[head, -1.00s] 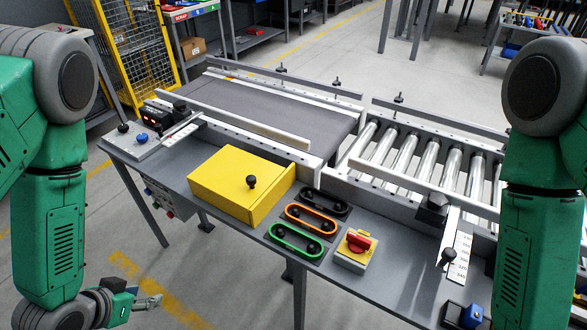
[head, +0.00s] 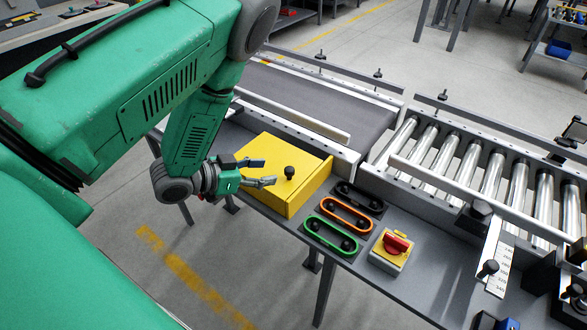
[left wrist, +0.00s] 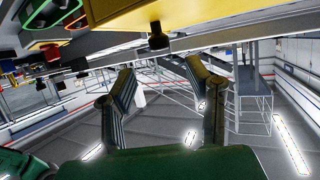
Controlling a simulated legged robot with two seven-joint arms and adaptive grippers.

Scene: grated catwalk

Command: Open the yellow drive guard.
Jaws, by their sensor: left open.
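The yellow drive guard (head: 262,148) is a box-shaped cover on the grey bench beside the belt conveyor, and it looks shut. A black knob (head: 289,172) stands up from its top. My left gripper (head: 268,172) is open and empty above the guard's left part, with its fingers pointing at the knob. The fingertips look just short of the knob, apart from it. In the left wrist view the knob (left wrist: 158,38) shows ahead, between and beyond the open fingers, with the yellow guard (left wrist: 130,10) at the top edge. My right gripper is out of view.
Black, orange (head: 338,214) and green (head: 330,236) oblong fittings lie right of the guard, near a red rotary switch (head: 396,243) on a yellow base. The belt (head: 315,90) and rollers (head: 452,160) lie behind. My left arm covers the bench's left end.

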